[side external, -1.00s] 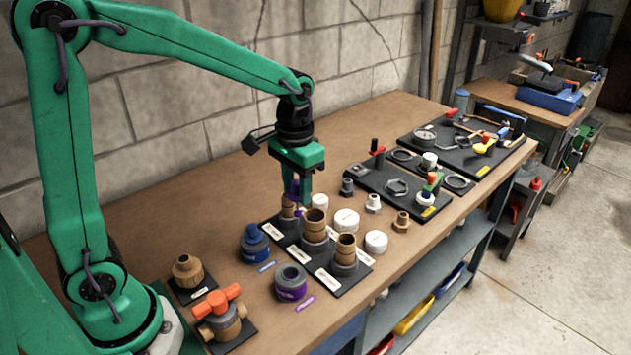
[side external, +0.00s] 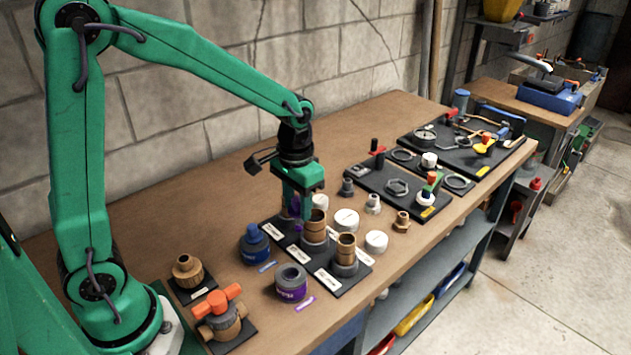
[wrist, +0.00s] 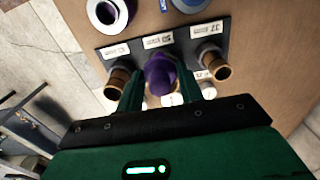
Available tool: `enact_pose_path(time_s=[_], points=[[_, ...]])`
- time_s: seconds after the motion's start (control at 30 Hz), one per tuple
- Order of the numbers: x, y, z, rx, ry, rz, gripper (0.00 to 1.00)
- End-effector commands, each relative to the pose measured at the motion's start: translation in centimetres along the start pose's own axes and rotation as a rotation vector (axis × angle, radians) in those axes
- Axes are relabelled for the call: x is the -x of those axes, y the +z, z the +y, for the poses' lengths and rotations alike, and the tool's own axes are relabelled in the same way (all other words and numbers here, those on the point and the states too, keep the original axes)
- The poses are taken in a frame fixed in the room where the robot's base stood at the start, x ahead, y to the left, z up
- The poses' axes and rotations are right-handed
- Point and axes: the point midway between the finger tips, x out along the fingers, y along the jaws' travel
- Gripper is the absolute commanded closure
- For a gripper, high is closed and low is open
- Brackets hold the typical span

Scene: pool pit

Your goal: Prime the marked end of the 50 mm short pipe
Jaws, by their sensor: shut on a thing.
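My gripper (wrist: 160,92) is shut on a purple applicator (wrist: 160,72), which sits upright between the fingers. In the side view the gripper (side external: 296,205) is low over the pipe stand (side external: 262,222). The wrist view shows the applicator at the middle place, behind a label (wrist: 158,41) that seems to read 50. The short pipe there is hidden in that view, so I cannot tell whether the applicator touches it. Brown pipes stand on either side, one left (wrist: 118,82) and one right (wrist: 215,68). The open purple-labelled primer pot (side external: 291,282) stands in front of the stand.
A blue pot (side external: 254,242) stands left of the stand. White caps (side external: 346,219) and brass fittings (side external: 402,222) lie close on the right. A valve with an orange handle (side external: 222,318) is at the front. Dark tool boards (side external: 400,190) lie farther right. The bench is clear toward the wall.

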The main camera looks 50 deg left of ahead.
Motion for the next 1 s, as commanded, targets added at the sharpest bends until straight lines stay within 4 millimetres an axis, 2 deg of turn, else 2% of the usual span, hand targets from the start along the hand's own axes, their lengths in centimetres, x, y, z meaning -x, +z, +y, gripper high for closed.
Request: enact_pose_path(time_s=[1.0], points=[[0.1,-1.2,0.2,0.000,0.000,0.001,0.78]])
